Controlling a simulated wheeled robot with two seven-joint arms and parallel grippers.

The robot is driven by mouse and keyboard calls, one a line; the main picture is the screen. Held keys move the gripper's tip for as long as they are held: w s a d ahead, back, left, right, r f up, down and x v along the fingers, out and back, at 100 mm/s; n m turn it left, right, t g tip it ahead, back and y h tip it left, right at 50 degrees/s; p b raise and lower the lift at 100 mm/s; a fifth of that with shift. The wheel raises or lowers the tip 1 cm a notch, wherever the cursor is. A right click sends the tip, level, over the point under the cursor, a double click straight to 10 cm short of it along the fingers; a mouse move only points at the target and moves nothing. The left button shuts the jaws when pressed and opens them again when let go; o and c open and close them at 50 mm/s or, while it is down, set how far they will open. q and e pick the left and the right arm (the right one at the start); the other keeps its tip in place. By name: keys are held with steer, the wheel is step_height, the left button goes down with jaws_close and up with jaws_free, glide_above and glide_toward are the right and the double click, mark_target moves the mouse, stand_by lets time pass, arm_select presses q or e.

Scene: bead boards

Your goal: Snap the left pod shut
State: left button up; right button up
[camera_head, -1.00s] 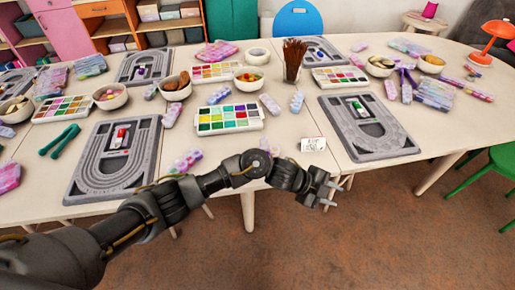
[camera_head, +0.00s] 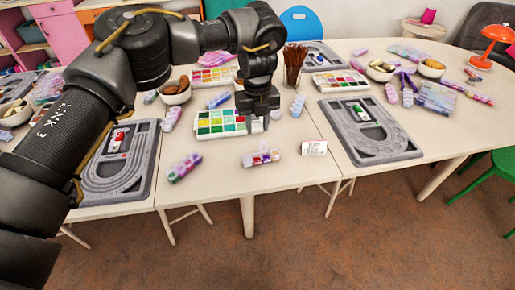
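A purple bead pod (camera_head: 184,166) with coloured contents lies tilted near the front edge of the middle table. A second pod (camera_head: 262,157) lies to its right; a small part stands up from it, and I cannot tell whether either lid is open or shut. My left gripper (camera_head: 258,116) points down over the right part of a colour palette, behind the second pod and apart from both pods. Its fingers are small and dark, so their opening is unclear. My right gripper is out of view.
The white palette (camera_head: 215,125) sits behind the pods. A small label card (camera_head: 314,148) stands right of them. Grey bead boards lie at left (camera_head: 140,172) and right (camera_head: 395,146). A brush cup (camera_head: 293,70) stands further back. The tabletop between the pods is clear.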

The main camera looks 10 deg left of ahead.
arm_select(q)
step_height(320, 180, down, 9)
steer(key=shift+f+p, duration=0.2)
steer(key=shift+p, duration=0.3)
steer(key=shift+f, duration=0.45)
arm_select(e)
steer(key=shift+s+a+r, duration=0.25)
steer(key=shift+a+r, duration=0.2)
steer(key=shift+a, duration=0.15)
